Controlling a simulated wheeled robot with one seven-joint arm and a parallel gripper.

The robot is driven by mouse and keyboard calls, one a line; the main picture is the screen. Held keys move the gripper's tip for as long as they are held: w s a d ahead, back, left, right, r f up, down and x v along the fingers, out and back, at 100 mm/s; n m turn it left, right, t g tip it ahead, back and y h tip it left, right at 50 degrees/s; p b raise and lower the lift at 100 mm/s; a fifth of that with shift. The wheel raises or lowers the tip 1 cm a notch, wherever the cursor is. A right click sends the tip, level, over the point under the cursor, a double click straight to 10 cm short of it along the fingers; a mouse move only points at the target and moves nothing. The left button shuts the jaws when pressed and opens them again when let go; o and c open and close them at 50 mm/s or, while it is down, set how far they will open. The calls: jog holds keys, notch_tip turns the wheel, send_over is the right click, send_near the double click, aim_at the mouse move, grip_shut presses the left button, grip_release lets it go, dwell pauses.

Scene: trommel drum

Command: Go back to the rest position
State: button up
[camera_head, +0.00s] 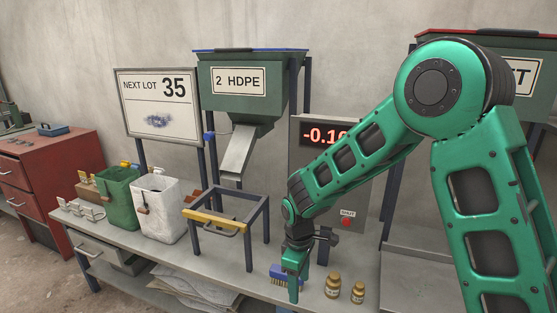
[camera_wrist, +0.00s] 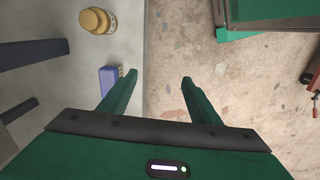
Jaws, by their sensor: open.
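My gripper (camera_head: 294,277) points down over the front edge of the bench, beside a blue brush. In the wrist view my gripper (camera_wrist: 158,80) shows two green fingers spread apart with nothing between them. One finger is over the bench top and the other over the floor. The blue brush (camera_head: 277,270) lies on the bench just left of the fingers in the head view. In the wrist view the blue brush (camera_wrist: 109,80) lies close beside the left finger, outside the gap. Whether they touch cannot be told.
Two small brass jars (camera_head: 333,285) stand on the bench (camera_head: 222,262) to the right. A metal frame (camera_head: 228,215), a white bag (camera_head: 157,207) and a green bag (camera_head: 118,188) stand further left. A chute hangs from the hopper (camera_head: 248,103) behind. Floor is free in front.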

jog(key=s+d+r+m, duration=0.3)
jog(key=d+r, duration=0.2)
jog(key=d, duration=0.3)
jog(key=s+d+r+m+h, duration=0.1)
jog(key=s+d+r+m, duration=0.25)
jog(key=d, duration=0.55)
jog(key=s+d+r+m, duration=0.2)
jog(key=d+r+m, duration=0.1)
jog(key=d+r, duration=0.4)
jog(key=s+d+r+m, duration=0.1)
jog(key=s+d+m, duration=0.4)
jog(key=s, duration=0.5)
jog(key=s+d+r+m+y, duration=0.1)
jog(key=s+d+m, duration=0.4)
jog(key=s, duration=0.6)
jog(key=shift+d+r+y, duration=0.3)
jog(key=shift+d+r, duration=0.1)
jog(key=shift+d, duration=0.2)
jog(key=shift+w, duration=0.1)
jog(key=shift+w+f, duration=0.25)
jog(key=shift+w, duration=0.4)
